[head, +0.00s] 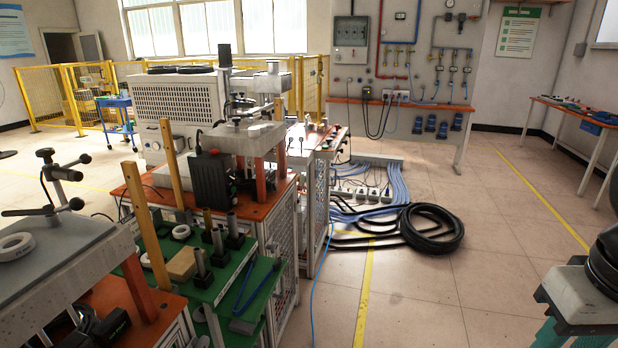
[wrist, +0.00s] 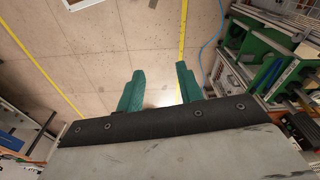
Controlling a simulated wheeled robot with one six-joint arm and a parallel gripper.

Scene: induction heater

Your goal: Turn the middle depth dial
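I cannot pick out the middle depth dial for certain in either view. In the head view, a light grey heater cabinet (head: 178,105) stands on an orange-topped bench, with small knobs (head: 155,146) low on its front. A metal column fixture (head: 238,110) stands in front of it, and another fixture with black-knobbed handles (head: 58,180) is at the left edge. My gripper's two green fingers (wrist: 159,88) are apart with bare floor between them in the wrist view. In the head view only part of my gripper shows at the lower right, well away from the benches.
A green tool shelf (head: 205,285) with metal posts and wooden uprights stands in front of the bench. A black hose coil (head: 432,228) and blue cables (head: 370,190) lie on the floor. Open floor lies to the right of the benches. A side table (head: 580,115) is at the right.

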